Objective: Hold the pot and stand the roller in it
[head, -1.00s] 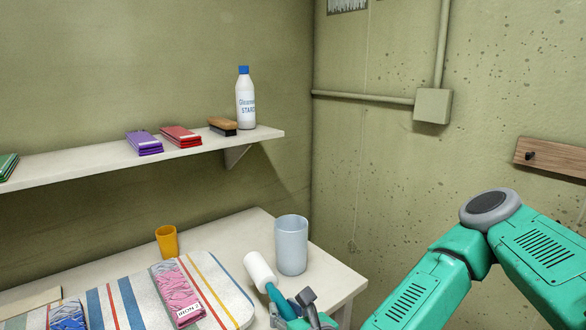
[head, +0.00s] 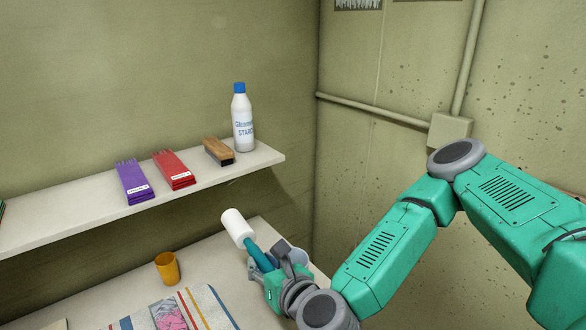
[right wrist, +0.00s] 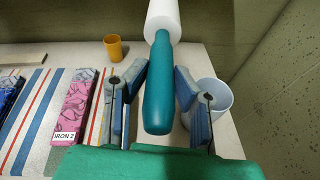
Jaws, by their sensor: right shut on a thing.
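The roller has a white sleeve (head: 237,227) and a teal handle (head: 259,256). My right gripper (head: 275,265) is shut on the teal handle and holds the roller above the table, tilted with its sleeve up and left. In the right wrist view the handle (right wrist: 158,100) lies between the fingers. The pot, a pale blue-grey open cylinder, is mostly hidden behind my right gripper in the head view. In the right wrist view the pot (right wrist: 222,97) stands on the table to the right of the fingers. My left gripper is out of view.
An orange cup (head: 167,268) and a striped mat (head: 205,308) with a pink bundle (head: 168,314) are on the table (head: 210,257). A shelf (head: 75,208) above holds purple and red packets, a brush (head: 218,151) and a starch bottle (head: 243,120).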

